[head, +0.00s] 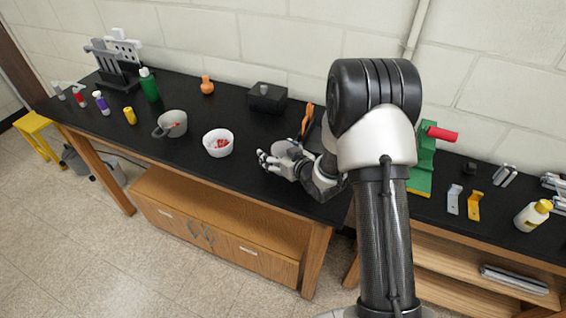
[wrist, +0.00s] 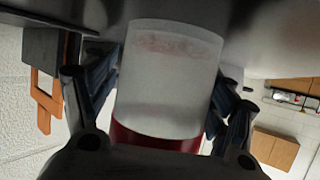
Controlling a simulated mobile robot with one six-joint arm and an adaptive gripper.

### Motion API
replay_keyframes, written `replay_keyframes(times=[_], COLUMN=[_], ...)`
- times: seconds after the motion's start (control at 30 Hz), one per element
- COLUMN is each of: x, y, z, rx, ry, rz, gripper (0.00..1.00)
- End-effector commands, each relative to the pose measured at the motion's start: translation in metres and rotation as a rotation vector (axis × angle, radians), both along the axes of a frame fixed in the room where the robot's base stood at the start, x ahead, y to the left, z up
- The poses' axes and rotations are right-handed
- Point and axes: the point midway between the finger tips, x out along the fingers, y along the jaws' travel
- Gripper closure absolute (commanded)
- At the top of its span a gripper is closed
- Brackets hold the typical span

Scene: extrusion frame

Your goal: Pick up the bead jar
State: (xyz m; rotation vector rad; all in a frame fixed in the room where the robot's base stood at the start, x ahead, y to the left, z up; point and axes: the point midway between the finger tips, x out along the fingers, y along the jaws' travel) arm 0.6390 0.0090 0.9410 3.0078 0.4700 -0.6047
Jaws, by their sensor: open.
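The bead jar (wrist: 168,80) fills the middle of the wrist view. It is a frosted, whitish cylinder with a dark red lid (wrist: 150,138) at the lower side of the picture and a faint reddish patch at the far end. My gripper (wrist: 165,95) is open, with one dark finger on each side of the jar. I cannot tell whether the fingers touch it. In the head view my gripper (head: 272,162) is low over the front of the black bench. The jar cannot be made out clearly there beside the gripper and arm.
A white bowl with red pieces (head: 218,151) and a grey mug (head: 172,123) stand left of my gripper. Orange-handled tools (head: 307,115) are just behind it and show in the wrist view (wrist: 45,100). A black box (head: 267,98) is farther back. The bench's front edge is close.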

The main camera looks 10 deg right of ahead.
Motion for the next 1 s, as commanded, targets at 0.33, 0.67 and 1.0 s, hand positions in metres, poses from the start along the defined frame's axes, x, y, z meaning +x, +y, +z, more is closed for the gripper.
replay_keyframes(times=[0.33, 0.67, 1.0], x=[-0.0001, -0.0001, -0.0001], y=[-0.0001, -0.0002, -0.0001], z=[0.0008, 0.0008, 0.0009], rx=[0.000, 0.000, 0.000], ry=[0.000, 0.000, -0.001], rz=[0.000, 0.000, 0.000], gripper=[0.34, 0.56, 0.74])
